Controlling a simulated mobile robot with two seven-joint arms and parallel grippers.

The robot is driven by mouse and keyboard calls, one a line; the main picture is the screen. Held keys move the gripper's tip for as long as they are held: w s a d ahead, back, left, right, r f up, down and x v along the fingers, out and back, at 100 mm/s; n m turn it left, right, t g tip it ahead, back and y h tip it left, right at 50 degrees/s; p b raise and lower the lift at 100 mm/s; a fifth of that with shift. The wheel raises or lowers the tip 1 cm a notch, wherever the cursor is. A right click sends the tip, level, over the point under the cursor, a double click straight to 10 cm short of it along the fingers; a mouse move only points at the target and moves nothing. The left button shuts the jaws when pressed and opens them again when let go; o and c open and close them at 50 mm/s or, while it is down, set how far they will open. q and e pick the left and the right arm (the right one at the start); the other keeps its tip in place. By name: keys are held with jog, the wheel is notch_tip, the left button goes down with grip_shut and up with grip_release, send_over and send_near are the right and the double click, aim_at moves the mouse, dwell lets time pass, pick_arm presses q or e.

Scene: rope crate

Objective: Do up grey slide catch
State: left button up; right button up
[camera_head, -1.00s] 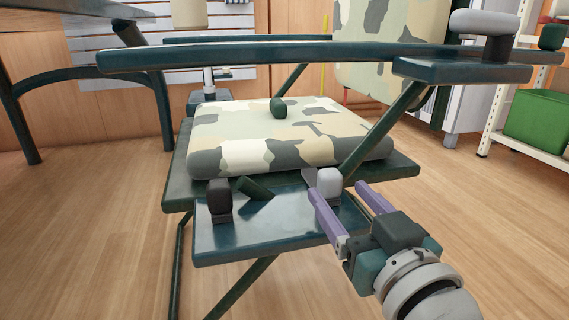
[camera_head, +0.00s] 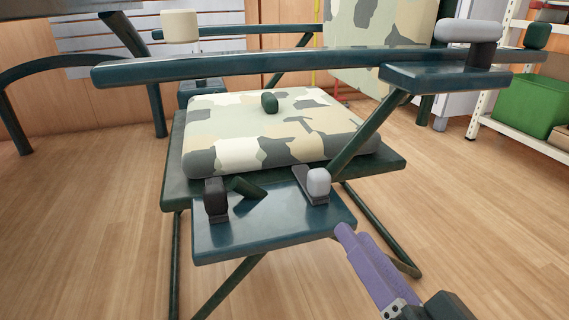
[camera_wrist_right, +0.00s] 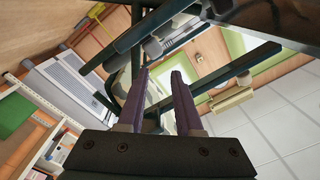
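The grey slide catch, a light grey rounded knob (camera_head: 318,181) on a dark flat strip, stands on the right part of the small dark blue-green shelf (camera_head: 270,232) at the front of the camouflage-cushioned chair. A black catch (camera_head: 215,197) stands on the shelf's left part, and a dark green peg (camera_head: 248,188) lies tilted between them. My right gripper (camera_head: 345,231) is below and right of the grey catch, apart from it. Its purple fingers show spread and empty in the right wrist view (camera_wrist_right: 161,78). My left gripper is not in view.
A camouflage cushion (camera_head: 270,140) with a green knob (camera_head: 269,102) lies behind the shelf. The armrest bar (camera_head: 250,68) crosses above, with another grey-topped piece (camera_head: 468,30) on its right plate. A green box (camera_head: 525,100) stands on a shelf at right. The floor in front is clear.

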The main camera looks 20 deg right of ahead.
jog(key=s+m, duration=0.1)
jog(key=m, duration=0.2)
jog(key=s+m, duration=0.2)
jog(key=m, duration=0.1)
jog(key=s+m+p, duration=0.1)
jog(key=m, duration=0.2)
jog(key=shift+s+d+f, duration=0.15)
jog(key=shift+s+d, duration=0.1)
jog(key=shift+d, duration=0.1)
jog(key=c, duration=0.5)
jog(key=shift+s+d+f+m+h, duration=0.15)
jog(key=shift+m+h, duration=0.15)
jog(key=shift+m, duration=0.3)
jog(key=b, duration=0.6)
send_near(324, 187)
jog(key=w, duration=0.5)
jog(key=shift+w, duration=0.25)
jog(key=shift+w+r, duration=0.25)
jog(key=shift+w, duration=0.45)
